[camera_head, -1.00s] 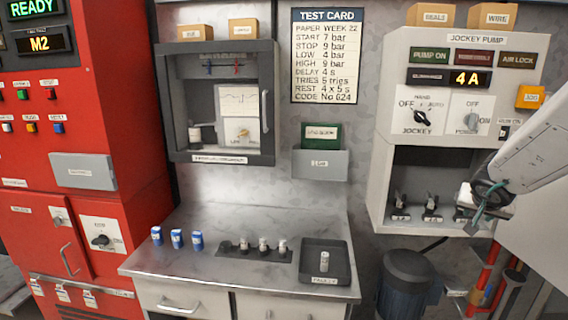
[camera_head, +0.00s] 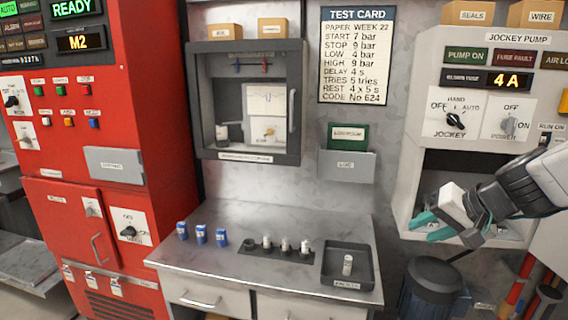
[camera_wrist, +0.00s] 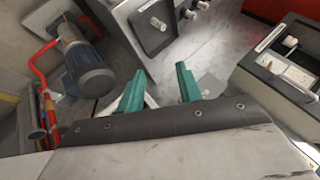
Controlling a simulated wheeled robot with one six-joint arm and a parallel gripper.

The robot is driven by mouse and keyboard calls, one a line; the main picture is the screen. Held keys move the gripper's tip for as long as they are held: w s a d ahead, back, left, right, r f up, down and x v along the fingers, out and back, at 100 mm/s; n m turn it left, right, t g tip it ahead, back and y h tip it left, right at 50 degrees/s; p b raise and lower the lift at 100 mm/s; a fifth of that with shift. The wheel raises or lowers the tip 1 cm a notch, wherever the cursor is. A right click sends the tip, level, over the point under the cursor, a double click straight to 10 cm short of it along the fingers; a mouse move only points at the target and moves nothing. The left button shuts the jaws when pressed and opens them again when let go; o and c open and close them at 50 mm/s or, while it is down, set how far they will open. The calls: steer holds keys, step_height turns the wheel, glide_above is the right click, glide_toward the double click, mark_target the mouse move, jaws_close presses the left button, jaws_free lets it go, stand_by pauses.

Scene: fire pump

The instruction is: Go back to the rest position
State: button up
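My gripper (camera_head: 432,226) is at the right of the head view, in front of the lower opening of the jockey pump panel (camera_head: 425,140). Its two teal fingers stand apart in the wrist view (camera_wrist: 158,84). Nothing shows between them, so it is open and empty. My forearm comes in from the right edge and covers part of the panel's lower opening.
A steel bench (camera_head: 225,262) with blue cylinders (camera_head: 201,235), a row of small pieces and a dark tray (camera_head: 334,278) stands left of my gripper. A dark blue motor (camera_head: 432,280) is below it; the wrist view shows it beside red pipes (camera_wrist: 45,70). A red cabinet (camera_head: 160,100) stands far left.

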steer(key=s+a+n+g+h, duration=0.1)
steer(key=s+n+g+h, duration=0.1)
steer(key=s, duration=0.9)
steer(key=s+a+n+g+h, duration=0.2)
steer(key=s+g, duration=0.1)
steer(key=s, duration=0.8)
steer(key=shift+s+a+r+n+g, duration=0.25)
steer(key=shift+a+r+n+g, duration=0.05)
steer(key=shift+r+n, duration=0.1)
steer(key=shift+d, duration=0.1)
